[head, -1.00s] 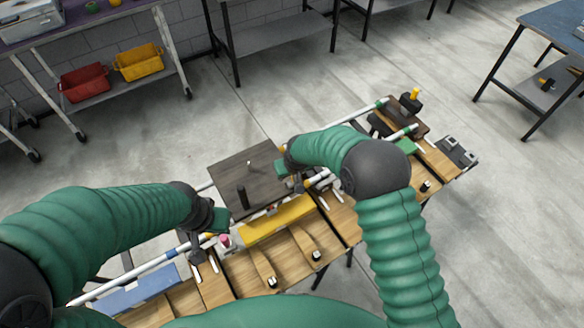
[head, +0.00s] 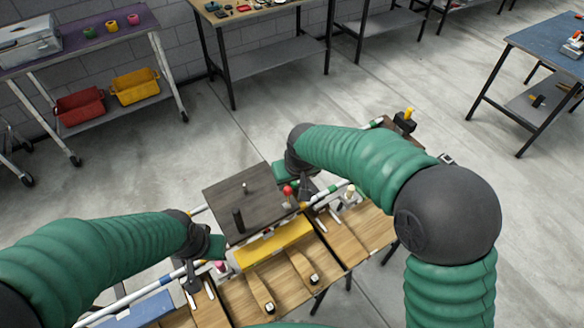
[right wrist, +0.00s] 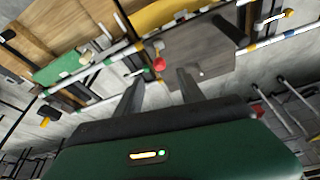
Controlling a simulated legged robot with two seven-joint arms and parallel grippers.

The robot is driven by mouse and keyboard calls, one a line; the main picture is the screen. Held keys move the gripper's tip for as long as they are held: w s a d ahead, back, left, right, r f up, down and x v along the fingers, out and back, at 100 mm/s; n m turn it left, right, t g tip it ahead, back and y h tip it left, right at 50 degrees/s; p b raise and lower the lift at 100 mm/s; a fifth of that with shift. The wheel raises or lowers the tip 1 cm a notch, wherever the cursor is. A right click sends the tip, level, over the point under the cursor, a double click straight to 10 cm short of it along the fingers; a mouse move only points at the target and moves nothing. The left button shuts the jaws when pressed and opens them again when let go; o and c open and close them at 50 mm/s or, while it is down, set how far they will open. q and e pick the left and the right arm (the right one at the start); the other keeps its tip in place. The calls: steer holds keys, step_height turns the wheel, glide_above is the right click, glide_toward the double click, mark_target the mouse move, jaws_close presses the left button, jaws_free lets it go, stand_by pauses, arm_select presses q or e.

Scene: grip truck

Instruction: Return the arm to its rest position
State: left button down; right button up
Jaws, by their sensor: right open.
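My right arm is green with a dark elbow and arches over the right part of the workbench (head: 345,235) in the head view. Its gripper (head: 305,188) is near the right edge of the dark square board (head: 240,200). In the right wrist view the two fingers of the right gripper (right wrist: 158,88) stand apart with nothing between them. A red-topped knob (head: 288,190) is beside the board; it also shows in the wrist view (right wrist: 159,64). My left gripper (head: 192,285) is low over the bench at the left, and its jaw opening is too small to tell.
A yellow block (head: 272,243) lies in front of the board. White rails run along the bench. A shelf cart (head: 75,40) with a red bin (head: 80,105) and a yellow bin (head: 135,86) stands at the back left. A blue-topped table (head: 550,42) is at the right. Floor between is clear.

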steer(key=s+d+f+m, duration=0.1)
steer(key=s+d+m, duration=0.1)
steer(key=s+d, duration=0.8)
steer(key=s+d+f+m+g+h, duration=0.1)
steer(key=s+d+m, duration=0.1)
steer(key=s+d, duration=0.7)
steer(key=shift+s+d+f, duration=0.4)
steer(key=shift+d, duration=0.55)
steer(key=shift+d, duration=0.25)
steer(key=shift+a, duration=0.15)
